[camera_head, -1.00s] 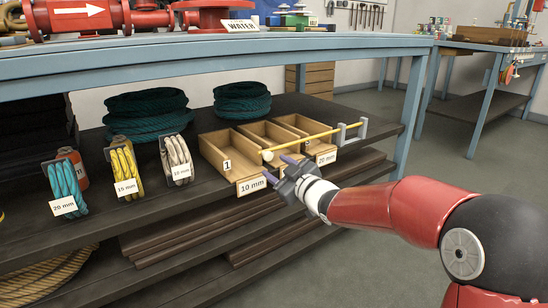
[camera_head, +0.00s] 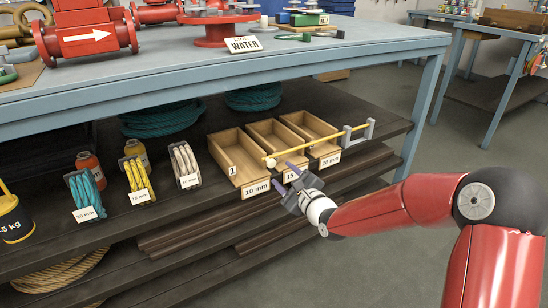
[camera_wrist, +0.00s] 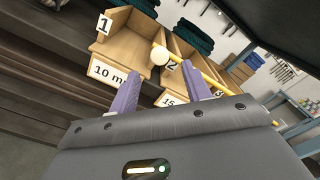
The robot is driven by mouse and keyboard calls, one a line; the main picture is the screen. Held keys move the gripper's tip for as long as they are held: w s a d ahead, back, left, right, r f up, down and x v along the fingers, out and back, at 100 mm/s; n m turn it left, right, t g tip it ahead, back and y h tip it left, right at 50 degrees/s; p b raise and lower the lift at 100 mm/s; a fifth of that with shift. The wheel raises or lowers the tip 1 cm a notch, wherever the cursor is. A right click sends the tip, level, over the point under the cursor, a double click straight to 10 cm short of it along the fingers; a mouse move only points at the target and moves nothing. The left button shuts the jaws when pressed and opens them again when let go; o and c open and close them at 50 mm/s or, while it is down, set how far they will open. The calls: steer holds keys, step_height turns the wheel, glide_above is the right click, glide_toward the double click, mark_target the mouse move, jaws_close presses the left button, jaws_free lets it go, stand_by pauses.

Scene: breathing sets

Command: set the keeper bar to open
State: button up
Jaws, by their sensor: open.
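The keeper bar (camera_head: 318,145) is a thin yellow rod with a pale round knob (camera_head: 270,162) at its left end. It lies across the fronts of the second and third wooden bins, and its right end sits at a grey bracket (camera_head: 357,134). My gripper (camera_head: 287,180) is open and empty, just in front of and below the knob, near the bin labels. In the wrist view the knob (camera_wrist: 160,55) shows beyond and between my two purple fingers (camera_wrist: 158,92), apart from them. The bar (camera_wrist: 205,75) runs right from it, partly hidden behind the right finger.
Three wooden bins (camera_head: 235,141) stand on the dark shelf, labelled 10, 15 and 20 mm. The leftmost, numbered 1, has no bar across it. Rope coils (camera_head: 185,163) stand to the left. The blue-grey tabletop (camera_head: 190,72) overhangs the shelf.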

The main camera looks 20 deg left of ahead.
mark_target(273, 165)
steer(key=x, duration=0.7)
steer(key=shift+w+a, duration=0.2)
steer(key=shift+d, duration=0.1)
jaws_close()
